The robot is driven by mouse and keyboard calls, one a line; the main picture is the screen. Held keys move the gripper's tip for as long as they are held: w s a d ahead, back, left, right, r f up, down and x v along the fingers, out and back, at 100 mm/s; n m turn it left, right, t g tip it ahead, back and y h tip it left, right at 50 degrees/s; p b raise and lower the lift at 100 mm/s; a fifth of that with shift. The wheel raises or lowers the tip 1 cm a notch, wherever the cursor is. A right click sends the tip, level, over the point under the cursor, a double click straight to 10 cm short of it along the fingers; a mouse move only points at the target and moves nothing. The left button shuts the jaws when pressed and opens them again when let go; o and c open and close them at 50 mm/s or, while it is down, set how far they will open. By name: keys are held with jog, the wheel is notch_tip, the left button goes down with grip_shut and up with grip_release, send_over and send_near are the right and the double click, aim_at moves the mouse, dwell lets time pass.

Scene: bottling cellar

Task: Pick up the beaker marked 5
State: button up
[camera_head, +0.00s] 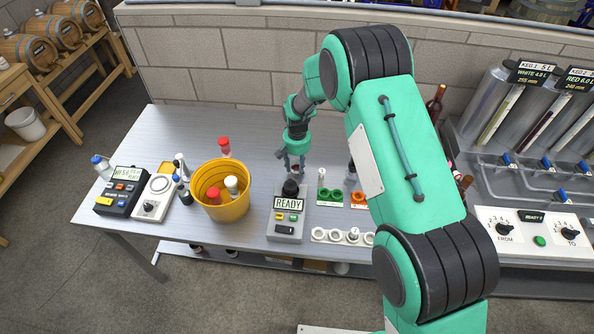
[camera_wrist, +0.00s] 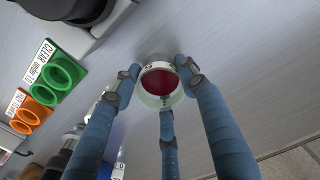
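A small glass beaker (camera_wrist: 158,99) holding dark red liquid stands out in the middle of the wrist view, with a pale band near its rim. A mark on it is too small to read. My gripper (camera_wrist: 160,76) has its three blue fingers around this beaker, one on each side and one below in the picture. The fingertips are very close to the glass; I cannot tell whether they press on it. In the head view my gripper (camera_head: 294,163) points down over the table behind the READY device (camera_head: 287,226), and its fingers partly hide the beaker.
A yellow bucket (camera_head: 221,209) with bottles stands left of the device. Green (camera_head: 330,197) and orange (camera_head: 359,199) ring holders and a white holder row (camera_head: 342,237) are to its right. A scale (camera_head: 152,203) and a meter (camera_head: 123,194) stand far left. The table's back left is clear.

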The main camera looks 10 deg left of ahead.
jog(key=shift+r, duration=0.15)
notch_tip(320, 180, up, 10)
jog(key=p, duration=0.1)
dwell(0.6)
jog(key=shift+w+d+f, duration=0.1)
jog(key=shift+f, duration=0.1)
dwell(0.4)
